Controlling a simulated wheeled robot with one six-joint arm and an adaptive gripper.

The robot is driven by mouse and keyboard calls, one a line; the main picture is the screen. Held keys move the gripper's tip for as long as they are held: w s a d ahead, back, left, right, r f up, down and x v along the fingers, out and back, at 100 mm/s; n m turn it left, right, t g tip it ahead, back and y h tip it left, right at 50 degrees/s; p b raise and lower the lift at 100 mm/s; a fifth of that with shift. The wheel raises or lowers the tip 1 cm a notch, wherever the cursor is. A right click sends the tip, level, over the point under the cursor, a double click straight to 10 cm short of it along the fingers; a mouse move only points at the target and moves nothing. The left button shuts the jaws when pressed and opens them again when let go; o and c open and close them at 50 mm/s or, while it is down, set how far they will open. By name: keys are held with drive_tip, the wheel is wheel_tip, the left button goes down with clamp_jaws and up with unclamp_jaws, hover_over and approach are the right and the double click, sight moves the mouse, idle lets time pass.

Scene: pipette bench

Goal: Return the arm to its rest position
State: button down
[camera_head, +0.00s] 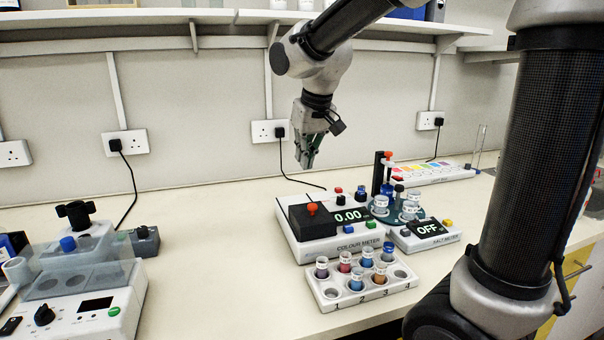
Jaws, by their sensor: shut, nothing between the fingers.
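My gripper (308,158) hangs at the end of my arm, pointing down, in the upper middle of the head view. Its fingers are shut with nothing between them. It is in the air in front of the wall, above the bench (215,215), and appears apart from everything on it. Below it, slightly to the right, stands the colour meter (322,246), its display reading 0.00. My arm reaches in from the upper right.
A white rack (330,299) with several coloured vials stands in front of the colour meter. A grey device (85,290) fills the left. A shelf (130,17) runs above.

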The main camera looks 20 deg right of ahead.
drive_tip(key=s+d+f+m, duration=0.1)
drive_tip(key=s+d, duration=0.6)
drive_tip(key=s, duration=0.5)
drive_tip(key=s+d+f, duration=0.1)
drive_tip(key=s+d, duration=0.6)
drive_tip(key=s, duration=0.5)
drive_tip(key=shift+f+m+h, duration=0.2)
drive_tip(key=shift+m+h, duration=0.1)
drive_tip(key=shift+m, duration=0.1)
